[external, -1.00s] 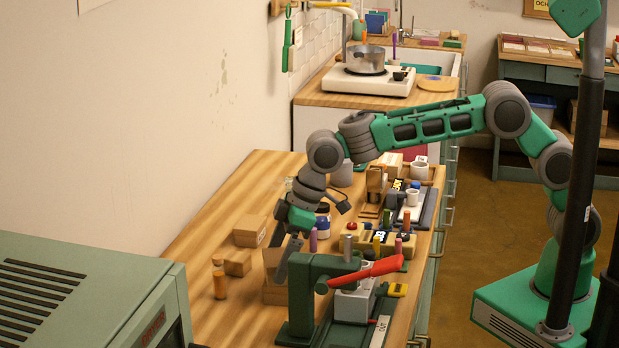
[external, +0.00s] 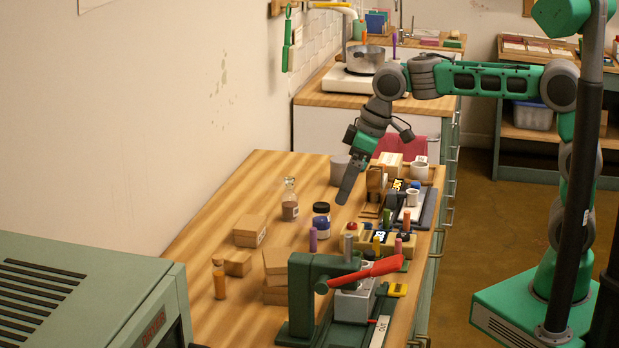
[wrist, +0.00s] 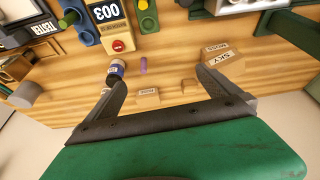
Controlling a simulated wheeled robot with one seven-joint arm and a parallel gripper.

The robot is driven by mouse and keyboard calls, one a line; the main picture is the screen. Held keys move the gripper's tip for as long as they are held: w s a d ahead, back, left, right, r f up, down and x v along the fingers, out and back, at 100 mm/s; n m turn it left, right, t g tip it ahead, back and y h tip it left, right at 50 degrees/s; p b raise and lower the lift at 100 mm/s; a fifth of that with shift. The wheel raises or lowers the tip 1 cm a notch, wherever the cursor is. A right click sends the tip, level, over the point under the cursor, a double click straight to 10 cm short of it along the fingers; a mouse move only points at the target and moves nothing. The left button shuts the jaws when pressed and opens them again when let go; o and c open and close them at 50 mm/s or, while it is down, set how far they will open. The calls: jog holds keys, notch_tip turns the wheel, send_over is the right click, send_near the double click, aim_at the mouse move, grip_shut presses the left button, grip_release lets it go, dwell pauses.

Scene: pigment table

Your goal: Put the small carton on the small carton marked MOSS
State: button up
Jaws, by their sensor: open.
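Several small tan cartons stand in a stack (external: 275,283) behind the green lever press, the top one (external: 277,258) slightly turned on those below. The stack also shows in the wrist view (wrist: 228,62), with labels that seem to read MOSS and SKY; which layer bears which is hard to tell. A larger carton (external: 249,231) and a smaller one (external: 237,263) lie left of the stack. My gripper (external: 343,198) is open and empty, raised over the back part of the table, clear of the stack. Its spread fingers (wrist: 165,92) show in the wrist view.
The green press (external: 306,290) with a red lever (external: 365,273) stands right of the stack. A purple peg (external: 313,239), a dark-lidded jar (external: 321,218) and a glass bottle (external: 290,200) stand behind. An orange cylinder (external: 220,286) stands at left.

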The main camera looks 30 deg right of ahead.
jog(key=s+d+f+m+h, duration=0.1)
jog(key=d+f+m, duration=0.15)
jog(key=d, duration=0.85)
jog(key=d+f+m+h, duration=0.1)
jog(key=d+m, duration=0.2)
jog(key=d, duration=0.8)
jog(key=s+d+f+m+h, duration=0.1)
jog(key=s+d+f+m, duration=0.3)
jog(key=d, duration=0.8)
jog(key=s+f, duration=0.2)
jog(key=s, duration=0.2)
jog(key=shift+s+d+f+t, duration=0.2)
jog(key=shift+d+t, duration=0.1)
jog(key=shift+d, duration=0.1)
